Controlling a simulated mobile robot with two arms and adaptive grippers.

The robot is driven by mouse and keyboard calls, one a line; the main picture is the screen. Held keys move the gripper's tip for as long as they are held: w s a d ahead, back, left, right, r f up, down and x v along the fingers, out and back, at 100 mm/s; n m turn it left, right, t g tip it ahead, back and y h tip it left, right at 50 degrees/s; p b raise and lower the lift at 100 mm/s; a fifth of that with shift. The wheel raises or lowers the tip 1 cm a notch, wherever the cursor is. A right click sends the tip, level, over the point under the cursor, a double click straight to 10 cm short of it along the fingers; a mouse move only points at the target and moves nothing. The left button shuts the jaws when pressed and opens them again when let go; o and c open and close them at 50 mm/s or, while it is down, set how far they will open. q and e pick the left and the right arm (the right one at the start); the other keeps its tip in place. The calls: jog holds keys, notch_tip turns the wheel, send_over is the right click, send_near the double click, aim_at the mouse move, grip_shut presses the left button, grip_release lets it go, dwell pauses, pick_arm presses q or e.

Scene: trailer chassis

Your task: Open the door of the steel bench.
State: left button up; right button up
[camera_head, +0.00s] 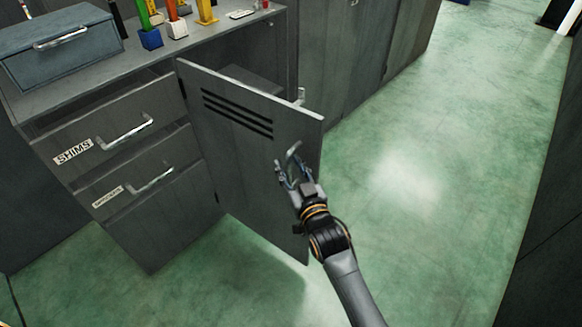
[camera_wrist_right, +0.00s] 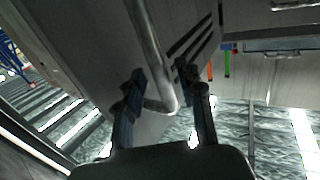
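The steel bench's grey door (camera_head: 245,165) stands swung well out from the cabinet, hinged beside the drawers, with three dark louvre slots near its top. Its metal bar handle (camera_head: 293,151) is near the free edge. My right gripper (camera_head: 287,168) is at this handle, on the door's outer face. In the right wrist view the handle (camera_wrist_right: 150,45) runs between the two spread fingers of the right gripper (camera_wrist_right: 160,82), and gaps show beside it. The fingers look open around the bar, not closed on it. Most of the cabinet's inside is hidden behind the door. My left gripper is not in view.
Two shut drawers with handles, one labelled SHIMS (camera_head: 73,152), are left of the door. A blue-grey toolbox (camera_head: 62,45) and small coloured holders (camera_head: 150,38) stand on the bench top. More grey cabinets (camera_head: 345,60) stand behind. Green floor (camera_head: 420,180) is clear to the right.

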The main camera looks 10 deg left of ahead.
jog(key=shift+s, duration=0.3)
jog(key=v, duration=1.1)
jog(key=shift+d, duration=0.3)
jog(key=shift+s, duration=0.15)
